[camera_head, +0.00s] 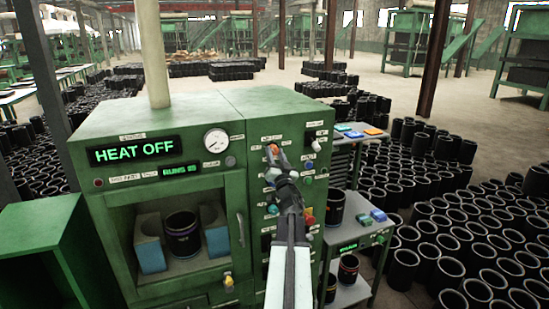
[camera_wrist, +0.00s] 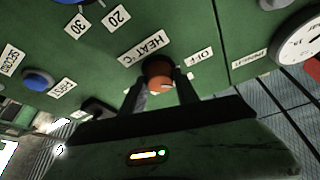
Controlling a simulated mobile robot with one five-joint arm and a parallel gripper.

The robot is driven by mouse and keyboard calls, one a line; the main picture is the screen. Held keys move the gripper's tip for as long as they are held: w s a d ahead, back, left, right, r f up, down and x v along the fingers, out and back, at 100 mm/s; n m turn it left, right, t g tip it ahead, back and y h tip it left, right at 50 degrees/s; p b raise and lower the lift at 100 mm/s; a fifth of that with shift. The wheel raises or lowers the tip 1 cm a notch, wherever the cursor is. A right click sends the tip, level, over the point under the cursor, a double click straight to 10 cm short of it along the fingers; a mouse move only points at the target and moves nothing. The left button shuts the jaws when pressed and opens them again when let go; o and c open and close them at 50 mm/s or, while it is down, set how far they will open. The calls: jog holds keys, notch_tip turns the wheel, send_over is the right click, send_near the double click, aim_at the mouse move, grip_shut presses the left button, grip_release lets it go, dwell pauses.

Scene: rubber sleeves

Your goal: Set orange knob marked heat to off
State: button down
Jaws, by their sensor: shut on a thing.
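The orange knob (camera_wrist: 159,76) sits on the green control panel (camera_head: 258,205), between the labels "HEAT °C" and "OFF" in the wrist view. Its pointer direction is too small to tell. My gripper (camera_wrist: 158,84) has one finger on each side of the knob and is shut on it. In the head view, my gripper (camera_head: 274,152) reaches up to the upper part of the panel, and the knob is mostly hidden behind it. A display (camera_head: 133,151) on the machine reads "HEAT OFF" in green letters.
Labels "20" and "30" and a blue button (camera_wrist: 38,79) lie near the knob. A round gauge (camera_head: 216,140) is left of the panel. A dark sleeve (camera_head: 182,235) stands inside the open chamber. A cart (camera_head: 350,297) with sleeves stands close on the right.

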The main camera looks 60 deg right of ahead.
jog(key=n+t+y, duration=0.1)
jog(key=n, duration=0.1)
jog(key=n+t, duration=0.1)
jog(key=n, duration=0.2)
jog(key=shift+d+y, duration=0.1)
jog(key=shift+y, duration=0.3)
jog(key=shift+n, duration=0.5)
jog(key=c, duration=0.9)
grip_release()
jog(key=shift+w, duration=0.1)
jog(key=b+v, duration=0.3)
jog(key=v, duration=0.5)
